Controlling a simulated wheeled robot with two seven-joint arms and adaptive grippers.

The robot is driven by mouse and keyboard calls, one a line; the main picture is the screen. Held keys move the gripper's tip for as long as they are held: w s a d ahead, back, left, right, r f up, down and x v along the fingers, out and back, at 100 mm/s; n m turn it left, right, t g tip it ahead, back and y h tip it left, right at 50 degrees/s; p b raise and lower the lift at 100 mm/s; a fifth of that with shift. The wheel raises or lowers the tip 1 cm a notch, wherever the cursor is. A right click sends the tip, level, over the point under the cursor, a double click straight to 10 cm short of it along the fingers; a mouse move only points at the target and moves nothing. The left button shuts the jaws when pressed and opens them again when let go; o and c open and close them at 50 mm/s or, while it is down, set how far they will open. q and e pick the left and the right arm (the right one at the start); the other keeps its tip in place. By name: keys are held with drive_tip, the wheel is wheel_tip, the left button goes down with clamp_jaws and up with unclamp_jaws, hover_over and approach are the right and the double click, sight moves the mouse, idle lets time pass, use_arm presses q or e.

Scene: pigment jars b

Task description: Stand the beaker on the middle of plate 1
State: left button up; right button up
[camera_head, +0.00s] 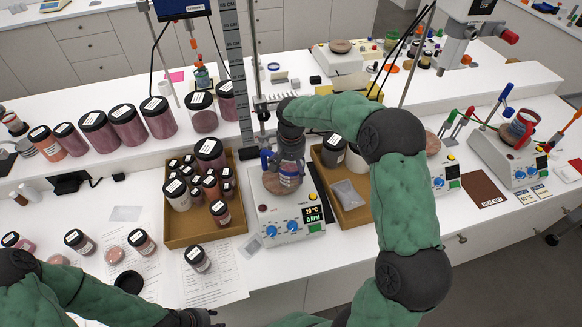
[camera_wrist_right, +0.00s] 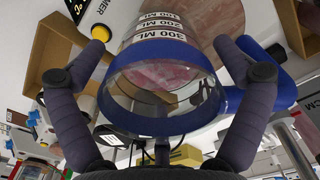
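The beaker (camera_head: 290,176) is clear with a blue rim, a blue handle and volume marks. It appears upright on the round pinkish top (camera_head: 268,182) of the hotplate with a lit display; I cannot read a plate number. In the right wrist view the beaker (camera_wrist_right: 165,75) is between the fingers of my right gripper (camera_wrist_right: 163,45). Small gaps seem to show on both sides, so the gripper looks open around it. My right gripper hides the beaker's upper part in the head view. My left gripper (camera_head: 192,318) is at the bottom edge, its fingers mostly cut off.
A brown tray of jars (camera_head: 188,236) stands left of the hotplate, and another brown tray (camera_head: 352,217) stands close on its right. A tall ruler (camera_head: 239,75) rises behind. Other hotplates (camera_head: 510,150) stand to the right. Loose jars (camera_head: 197,258) and papers lie at the front left.

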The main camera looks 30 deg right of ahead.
drive_tip(key=shift+r, duration=0.1)
drive_tip(key=shift+r, duration=0.2)
wheel_tip(320, 180, up, 12)
drive_tip(key=shift+p, duration=0.35)
idle(0.6)
